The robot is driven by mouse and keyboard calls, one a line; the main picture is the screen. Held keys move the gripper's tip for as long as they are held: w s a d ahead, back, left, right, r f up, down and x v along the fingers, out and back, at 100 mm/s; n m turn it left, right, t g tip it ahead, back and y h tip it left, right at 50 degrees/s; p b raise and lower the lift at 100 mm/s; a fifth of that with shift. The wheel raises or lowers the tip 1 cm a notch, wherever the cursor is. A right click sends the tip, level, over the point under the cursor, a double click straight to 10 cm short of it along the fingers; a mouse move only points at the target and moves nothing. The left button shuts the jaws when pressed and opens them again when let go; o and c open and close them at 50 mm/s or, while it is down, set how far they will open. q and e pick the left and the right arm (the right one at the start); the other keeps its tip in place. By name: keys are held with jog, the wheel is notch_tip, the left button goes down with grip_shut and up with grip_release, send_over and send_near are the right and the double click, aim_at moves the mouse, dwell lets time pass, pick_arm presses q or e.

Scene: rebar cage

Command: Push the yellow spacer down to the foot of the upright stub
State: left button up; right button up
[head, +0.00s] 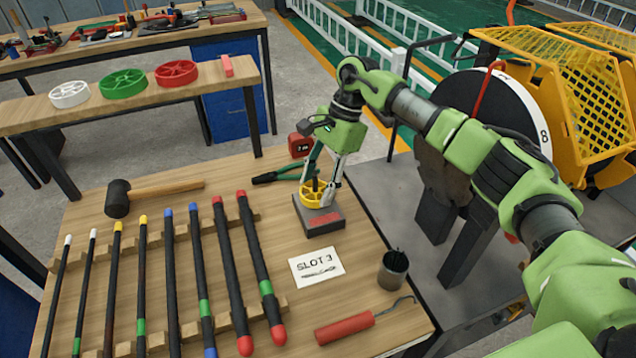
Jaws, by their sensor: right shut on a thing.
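The yellow spacer (313,199) is a spoked wheel around the dark upright stub (315,184). The stub rises from a grey block (318,221) with a red patch on its front, on the wooden table. The spacer sits low, close to the block's top; I cannot tell whether it touches it. My right gripper (323,186) points down from above, its fingers at the spacer's rim and shut on it. The fingers hide part of the stub and rim. My left gripper is not in view.
Several bars on wooden racks fill the left. White, green (123,84) and red wheels lie on the shelf.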

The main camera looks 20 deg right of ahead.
jog(key=shift+f+b, duration=0.3)
jog(key=shift+f, duration=0.2)
jog(key=o, duration=1.2)
jog(key=shift+c, duration=0.2)
jog(key=v, duration=1.2)
